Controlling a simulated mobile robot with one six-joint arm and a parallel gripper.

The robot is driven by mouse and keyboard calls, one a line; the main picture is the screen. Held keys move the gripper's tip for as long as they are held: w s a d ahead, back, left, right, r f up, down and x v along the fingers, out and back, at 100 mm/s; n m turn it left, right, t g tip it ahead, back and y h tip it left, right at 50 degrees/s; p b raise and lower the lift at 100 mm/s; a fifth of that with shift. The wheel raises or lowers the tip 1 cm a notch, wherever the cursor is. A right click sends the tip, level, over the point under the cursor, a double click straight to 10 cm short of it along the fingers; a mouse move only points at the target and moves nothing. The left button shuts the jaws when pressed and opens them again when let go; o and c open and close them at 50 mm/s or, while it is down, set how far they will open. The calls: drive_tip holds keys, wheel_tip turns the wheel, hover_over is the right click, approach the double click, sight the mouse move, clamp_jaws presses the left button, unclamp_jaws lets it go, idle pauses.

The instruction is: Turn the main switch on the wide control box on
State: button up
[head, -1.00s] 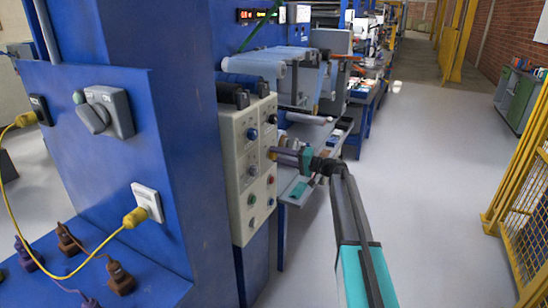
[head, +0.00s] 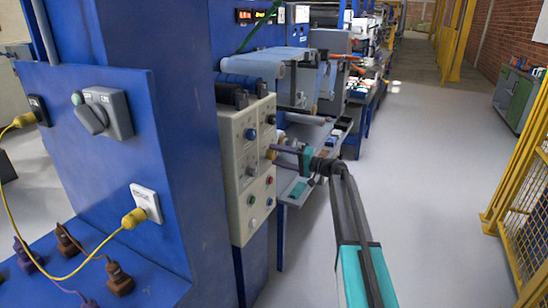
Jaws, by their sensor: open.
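A beige control box (head: 235,170) with several knobs and buttons stands on the side of the blue machine, in the middle of the head view. My gripper (head: 280,149) is open and empty, reaching in from the right in front of the panel. A small gap seems to lie between the fingertips and the knob; contact is hard to judge.
A grey rotary switch box (head: 105,113) and a white socket (head: 145,202) with a yellow plug are on the blue cabinet at left. Rollers and a shelf stand behind my gripper. A yellow fence (head: 520,190) stands at right; the grey floor between is clear.

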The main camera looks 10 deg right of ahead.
drive_tip(key=shift+s+d, duration=0.1)
drive_tip(key=shift+s, duration=0.05)
drive_tip(key=b+v, duration=0.1)
drive_tip(key=v, duration=1.2)
drive_tip(key=shift+d, duration=0.2)
drive_tip(key=shift+s, duration=0.15)
